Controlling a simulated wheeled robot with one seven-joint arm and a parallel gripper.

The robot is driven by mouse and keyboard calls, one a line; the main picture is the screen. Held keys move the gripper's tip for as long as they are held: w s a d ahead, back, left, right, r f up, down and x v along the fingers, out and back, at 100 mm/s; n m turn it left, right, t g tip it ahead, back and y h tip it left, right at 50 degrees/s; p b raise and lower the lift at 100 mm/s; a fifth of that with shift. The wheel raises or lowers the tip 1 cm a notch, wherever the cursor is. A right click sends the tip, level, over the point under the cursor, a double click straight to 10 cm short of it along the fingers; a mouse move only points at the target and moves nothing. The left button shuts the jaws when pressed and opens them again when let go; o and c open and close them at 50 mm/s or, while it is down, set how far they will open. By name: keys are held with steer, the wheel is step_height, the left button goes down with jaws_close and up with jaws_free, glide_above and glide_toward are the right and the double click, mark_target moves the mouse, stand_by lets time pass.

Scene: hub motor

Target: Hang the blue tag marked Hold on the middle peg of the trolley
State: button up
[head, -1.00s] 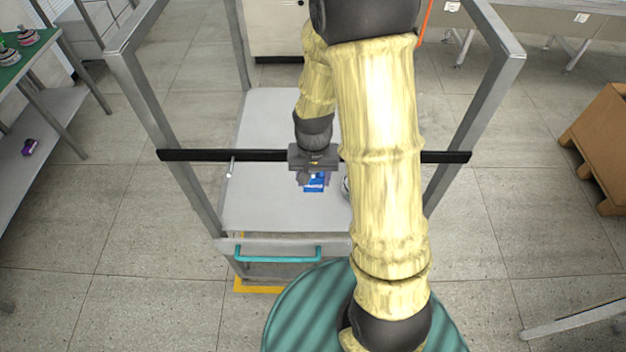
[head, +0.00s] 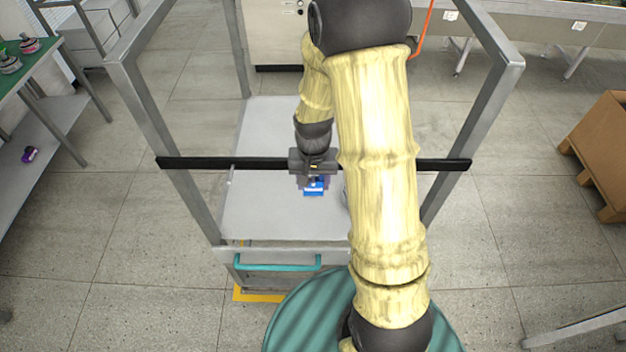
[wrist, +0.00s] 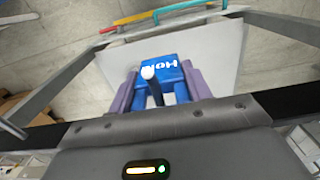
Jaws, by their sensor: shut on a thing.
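The blue tag (head: 314,191) is held in my gripper (head: 313,182), just in front of the trolley's black crossbar (head: 225,163). In the wrist view the tag (wrist: 172,70) shows the white word Hold upside down, with the purple fingers of my gripper (wrist: 158,88) shut on either side of it. I cannot tell whether the peg passes through the tag.
The trolley has grey uprights (head: 165,110), a pale deck (head: 265,215) and a teal front handle (head: 278,267). A green-topped bench (head: 30,60) stands at left, with a purple object (head: 30,154) on its lower shelf. A brown crate (head: 600,150) stands at right.

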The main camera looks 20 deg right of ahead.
steer(key=o, duration=1)
steer(key=shift+o, duration=0.2)
steer(key=shift+r, duration=0.1)
step_height(320, 180, up, 17)
steer(key=b, duration=0.3)
steer(key=shift+r, duration=0.1)
steer(key=s+f+n+t+b, duration=0.2)
steer(key=s+f+n+b, duration=0.1)
steer(key=s+f, duration=0.6)
step_height(320, 180, down, 4)
steer(key=shift+s+a+r+n+t, duration=0.15)
steer(key=shift+a+n+t, duration=0.15)
